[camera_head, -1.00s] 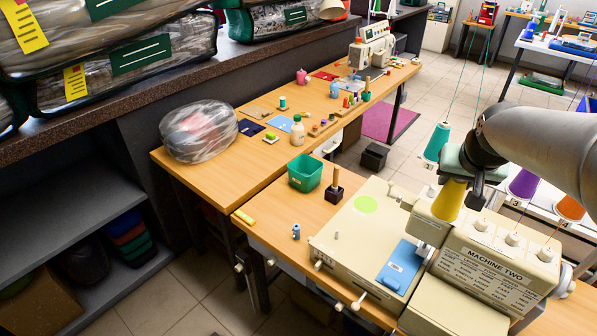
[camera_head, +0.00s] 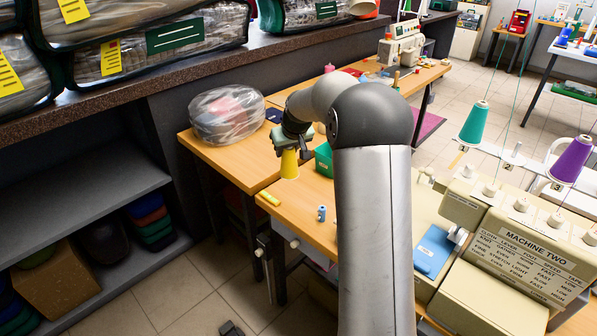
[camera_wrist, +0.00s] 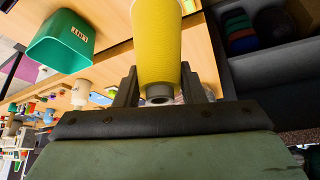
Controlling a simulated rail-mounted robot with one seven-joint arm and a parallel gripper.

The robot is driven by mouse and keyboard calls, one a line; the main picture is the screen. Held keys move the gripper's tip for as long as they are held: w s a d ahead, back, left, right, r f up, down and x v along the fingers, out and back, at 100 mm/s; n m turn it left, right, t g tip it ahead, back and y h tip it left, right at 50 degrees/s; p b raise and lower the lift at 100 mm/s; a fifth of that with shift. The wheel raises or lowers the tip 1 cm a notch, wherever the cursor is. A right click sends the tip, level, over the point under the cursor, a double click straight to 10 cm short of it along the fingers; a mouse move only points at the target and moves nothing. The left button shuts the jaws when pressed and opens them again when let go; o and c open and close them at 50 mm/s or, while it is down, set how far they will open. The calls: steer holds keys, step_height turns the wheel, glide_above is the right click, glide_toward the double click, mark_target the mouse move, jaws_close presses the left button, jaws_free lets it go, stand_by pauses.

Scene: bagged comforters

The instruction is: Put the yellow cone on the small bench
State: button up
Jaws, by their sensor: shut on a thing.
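The yellow cone (camera_head: 289,164) hangs from my gripper (camera_head: 288,148) in the head view, over the left part of the wooden work tables. In the wrist view the yellow cone (camera_wrist: 157,45) is between the two dark fingers of my gripper (camera_wrist: 158,88), which is shut on its narrow end. Wooden tabletop shows beyond the cone. I cannot tell which surface is the small bench; the near wooden table (camera_head: 305,205) carries the sewing machine. My arm hides much of that table.
A green bin (camera_head: 323,158) stands close to the right of the cone; it also shows in the wrist view (camera_wrist: 62,42). A clear-wrapped bundle (camera_head: 227,115) sits behind left. A blue spool (camera_head: 321,213) and yellow item (camera_head: 269,198) lie on the near table.

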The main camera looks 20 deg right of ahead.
steer(key=w+d+f+b, duration=0.3)
steer(key=d+f, duration=0.4)
steer(key=f, duration=0.5)
steer(key=shift+b, duration=0.3)
steer(key=shift+w+f+b, duration=0.1)
steer(key=shift+f+b, duration=0.4)
steer(key=shift+f, duration=0.1)
steer(key=o, duration=1.8)
steer(key=shift+r, duration=0.1)
steer(key=shift+w+p+v, duration=0.15)
steer(key=shift+p+v, duration=0.35)
steer(key=shift+v, duration=1.15)
steer(key=shift+w+p+v, duration=0.2)
steer(key=shift+p+v, duration=0.25)
steer(key=shift+v, duration=1.15)
steer(key=shift+d+r, duration=0.1)
steer(key=shift+r, duration=0.15)
